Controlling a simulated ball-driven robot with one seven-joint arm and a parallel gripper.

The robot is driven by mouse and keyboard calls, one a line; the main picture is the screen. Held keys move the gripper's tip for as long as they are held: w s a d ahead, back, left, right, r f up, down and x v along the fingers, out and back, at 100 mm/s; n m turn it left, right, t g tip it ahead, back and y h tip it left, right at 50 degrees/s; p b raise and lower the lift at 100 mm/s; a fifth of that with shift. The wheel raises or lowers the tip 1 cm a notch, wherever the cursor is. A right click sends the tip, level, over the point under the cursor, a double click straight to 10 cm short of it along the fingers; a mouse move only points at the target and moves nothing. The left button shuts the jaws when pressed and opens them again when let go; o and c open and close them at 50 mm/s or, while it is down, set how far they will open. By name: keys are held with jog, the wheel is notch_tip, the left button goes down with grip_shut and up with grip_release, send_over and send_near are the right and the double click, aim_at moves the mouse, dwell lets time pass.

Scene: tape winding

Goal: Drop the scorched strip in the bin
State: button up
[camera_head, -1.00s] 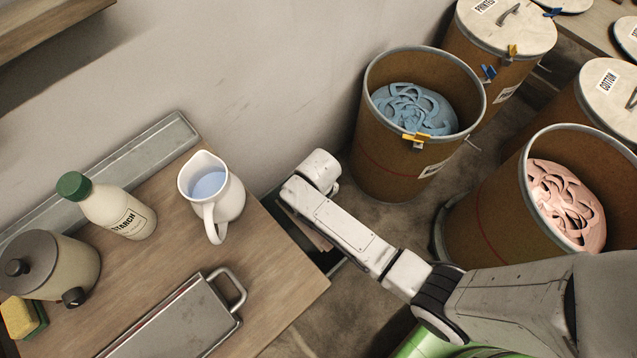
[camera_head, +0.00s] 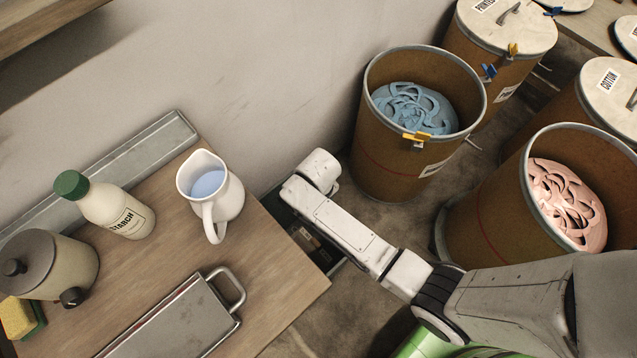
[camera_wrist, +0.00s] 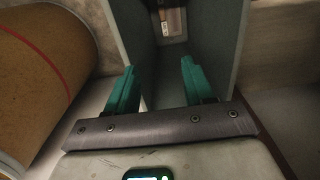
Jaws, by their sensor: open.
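The bin is a dark narrow box beside the table's right end; its grey-green inner wall (camera_wrist: 218,45) fills the wrist view. My gripper (camera_wrist: 157,88) is over its opening, with green fingers apart and nothing between them. Deep inside, small pale and brownish pieces (camera_wrist: 172,22) lie in shadow; brownish pieces also show in the head view (camera_head: 306,238). I cannot tell for certain which one is the scorched strip. In the head view my arm hides the fingers and part of the bin.
The table (camera_head: 275,262) holds a white jug (camera_head: 225,203), a starch bottle (camera_head: 115,207), a pot (camera_head: 50,268) and a metal tray-like press (camera_head: 180,320). Brown drums with blue fabric (camera_head: 395,160) and pink fabric (camera_head: 490,215) stand to the right.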

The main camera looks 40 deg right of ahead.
notch_tip(320, 180, up, 11)
jog(key=p, duration=0.3)
jog(key=s+d+r+p, duration=0.2)
jog(key=s+r, duration=0.4)
jog(key=s, duration=0.2)
jog(key=s+d+r+t+p, duration=0.1)
jog(key=s+d+r+p, duration=0.1)
jog(key=s+r, duration=0.4)
jog(key=shift+s+d+p, duration=0.3)
jog(key=shift+s, duration=0.55)
jog(key=shift+f, duration=0.1)
